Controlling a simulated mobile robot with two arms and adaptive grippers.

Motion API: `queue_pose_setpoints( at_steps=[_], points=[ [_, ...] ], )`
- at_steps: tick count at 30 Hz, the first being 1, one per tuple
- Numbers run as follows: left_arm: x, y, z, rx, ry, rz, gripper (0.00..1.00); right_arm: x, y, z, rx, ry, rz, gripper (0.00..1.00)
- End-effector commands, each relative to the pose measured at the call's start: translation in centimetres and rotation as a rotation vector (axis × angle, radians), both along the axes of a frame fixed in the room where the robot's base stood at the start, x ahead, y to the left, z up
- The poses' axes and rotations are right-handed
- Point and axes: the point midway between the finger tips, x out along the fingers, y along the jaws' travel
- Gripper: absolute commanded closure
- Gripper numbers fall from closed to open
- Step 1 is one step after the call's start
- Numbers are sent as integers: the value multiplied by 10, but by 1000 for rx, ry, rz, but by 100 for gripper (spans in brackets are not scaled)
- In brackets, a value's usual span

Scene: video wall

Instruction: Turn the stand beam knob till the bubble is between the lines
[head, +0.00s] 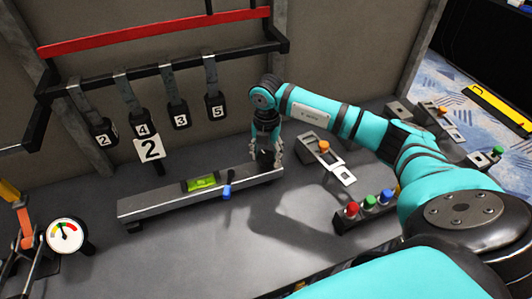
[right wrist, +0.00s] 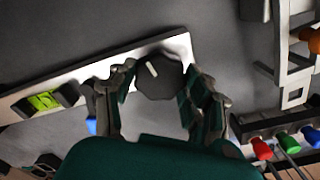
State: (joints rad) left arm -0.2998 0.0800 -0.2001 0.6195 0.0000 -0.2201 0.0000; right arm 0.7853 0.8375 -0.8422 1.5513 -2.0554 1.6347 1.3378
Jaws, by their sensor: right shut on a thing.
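The stand beam (head: 160,201) is a long grey bar lying on the table in the head view. A yellow-green bubble level (head: 202,183) sits on its middle; it also shows in the right wrist view (right wrist: 44,101). The bubble's place between the lines is too small to tell. The black knob (right wrist: 158,78) with a white mark stands at the beam's right end. My right gripper (head: 267,158) reaches down over that end, its fingers on both sides of the knob and shut on it. My left gripper is not in view.
A blue-handled lever (head: 227,190) stands at the beam's front edge, left of my right gripper. Red, green and blue knobs (head: 369,201) stand to the right. A dial gauge (head: 66,235) is at the left. Numbered black tags (head: 176,113) hang from a rail behind.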

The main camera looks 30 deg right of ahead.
Motion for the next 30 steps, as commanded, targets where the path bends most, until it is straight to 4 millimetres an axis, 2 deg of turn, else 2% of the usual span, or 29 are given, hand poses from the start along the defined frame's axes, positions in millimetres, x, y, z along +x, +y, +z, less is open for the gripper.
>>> queue_pose_setpoints(
  at_steps=[9,26,27,30],
  points=[
    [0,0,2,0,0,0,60,-3,1,-4,0,11,-125,82],
    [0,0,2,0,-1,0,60,-4,1,-5,-2,14,-150,82],
    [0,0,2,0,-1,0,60,-4,1,-5,-2,14,-149,45],
    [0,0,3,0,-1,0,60,-3,1,-4,-1,12,-150,32]
  ],
)
